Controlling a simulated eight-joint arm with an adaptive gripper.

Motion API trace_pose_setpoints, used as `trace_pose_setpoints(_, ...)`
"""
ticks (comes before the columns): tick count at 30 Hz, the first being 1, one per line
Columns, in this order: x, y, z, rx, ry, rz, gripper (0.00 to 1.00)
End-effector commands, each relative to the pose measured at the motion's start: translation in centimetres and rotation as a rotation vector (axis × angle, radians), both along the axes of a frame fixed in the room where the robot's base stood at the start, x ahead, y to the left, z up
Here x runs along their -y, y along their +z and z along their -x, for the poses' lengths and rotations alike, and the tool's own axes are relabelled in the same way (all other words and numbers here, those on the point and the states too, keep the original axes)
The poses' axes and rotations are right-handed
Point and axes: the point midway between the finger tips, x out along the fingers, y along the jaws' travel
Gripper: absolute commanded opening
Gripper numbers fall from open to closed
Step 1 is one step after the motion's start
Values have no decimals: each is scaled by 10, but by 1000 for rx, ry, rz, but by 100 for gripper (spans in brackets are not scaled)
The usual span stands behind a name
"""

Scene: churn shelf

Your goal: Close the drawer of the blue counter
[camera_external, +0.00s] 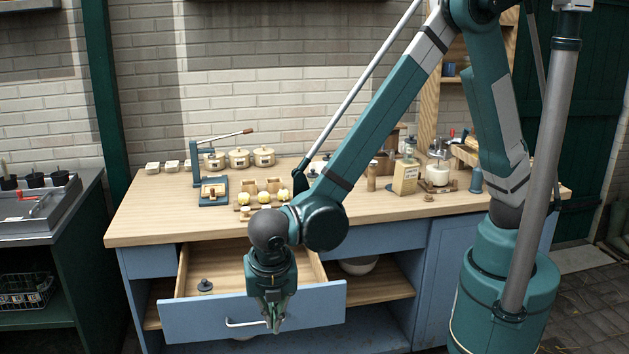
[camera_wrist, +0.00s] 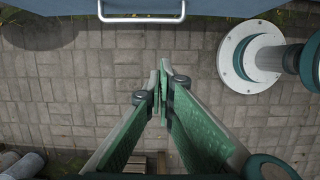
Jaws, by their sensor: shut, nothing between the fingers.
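The blue counter (camera_external: 150,262) has a wooden top. Its drawer (camera_external: 190,322) is pulled well out, with a blue front, a wooden inside and a pale bar handle (camera_external: 236,323). A small dark-lidded jar (camera_external: 205,287) sits inside the drawer. My gripper (camera_external: 275,326) is shut and empty, pointing down in front of the drawer front, just right of the handle's middle in the external view. In the wrist view, my gripper (camera_wrist: 162,68) hangs over the paving, and the handle (camera_wrist: 142,18) shows at the top edge, apart from the fingertips. My arm hides part of the drawer.
The wooden countertop (camera_external: 140,225) holds a press (camera_external: 213,190), lidded pots (camera_external: 239,158), a carton (camera_external: 405,177) and other small things. Under it, a shelf (camera_external: 395,287) holds a white bowl (camera_external: 358,265). A dark green bench (camera_external: 80,240) stands at left. The brick paving (camera_wrist: 60,100) below my gripper looks clear.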

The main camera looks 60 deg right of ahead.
Motion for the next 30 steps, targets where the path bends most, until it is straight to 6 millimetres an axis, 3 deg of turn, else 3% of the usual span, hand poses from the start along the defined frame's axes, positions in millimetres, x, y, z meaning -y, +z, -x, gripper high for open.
trace_pose_setpoints(14, 2, -8, -2, 0, -2, 0, 0)
trace_pose_setpoints(30, 14, -75, -14, 1, -3, -1, 0)
